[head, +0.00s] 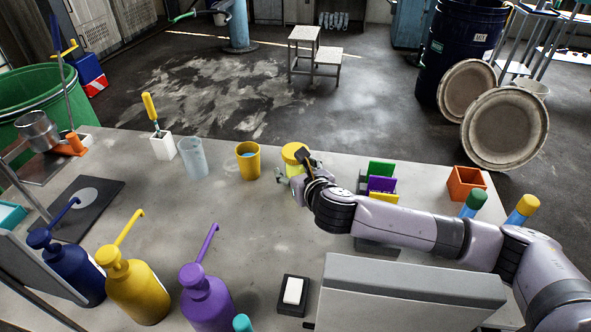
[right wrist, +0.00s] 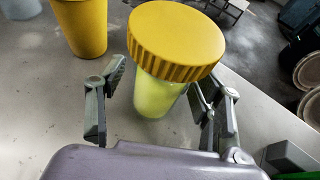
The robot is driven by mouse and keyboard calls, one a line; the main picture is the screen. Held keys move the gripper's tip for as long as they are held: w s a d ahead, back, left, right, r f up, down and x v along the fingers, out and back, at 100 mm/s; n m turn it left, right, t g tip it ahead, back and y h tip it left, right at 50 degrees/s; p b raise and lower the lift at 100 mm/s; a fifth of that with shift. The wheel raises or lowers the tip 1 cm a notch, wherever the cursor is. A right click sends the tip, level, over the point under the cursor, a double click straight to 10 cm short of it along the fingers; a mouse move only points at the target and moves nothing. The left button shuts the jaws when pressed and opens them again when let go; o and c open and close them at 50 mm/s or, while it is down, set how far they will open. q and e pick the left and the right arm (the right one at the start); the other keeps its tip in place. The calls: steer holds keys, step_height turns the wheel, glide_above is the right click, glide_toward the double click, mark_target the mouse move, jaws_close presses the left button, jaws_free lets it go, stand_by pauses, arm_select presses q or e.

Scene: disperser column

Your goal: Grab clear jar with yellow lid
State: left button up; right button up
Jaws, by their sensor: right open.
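The jar with a ribbed yellow lid (head: 295,151) stands upright near the far edge of the grey table. In the right wrist view its lid (right wrist: 178,38) and its clear, yellowish body (right wrist: 160,97) show closely. My right gripper (head: 294,169) is open at the jar, and in the right wrist view its fingers (right wrist: 158,82) stand one on each side of the body, below the lid. The left finger has a visible gap to the jar; the right finger is close, and I cannot tell whether it touches. My left gripper is not in view.
A yellow cup (head: 248,162) and a clear cup (head: 193,160) stand left of the jar. Coloured holders (head: 381,184) are right of it, by my arm. Pump bottles (head: 138,290) line the near left. The middle of the table is mostly clear.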

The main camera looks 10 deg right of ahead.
steer(key=shift+w+a+f, duration=0.1)
steer(key=shift+w, duration=0.2)
steer(key=shift+c, duration=0.2)
steer(key=c, duration=1.2)
steer(key=shift+c, duration=0.3)
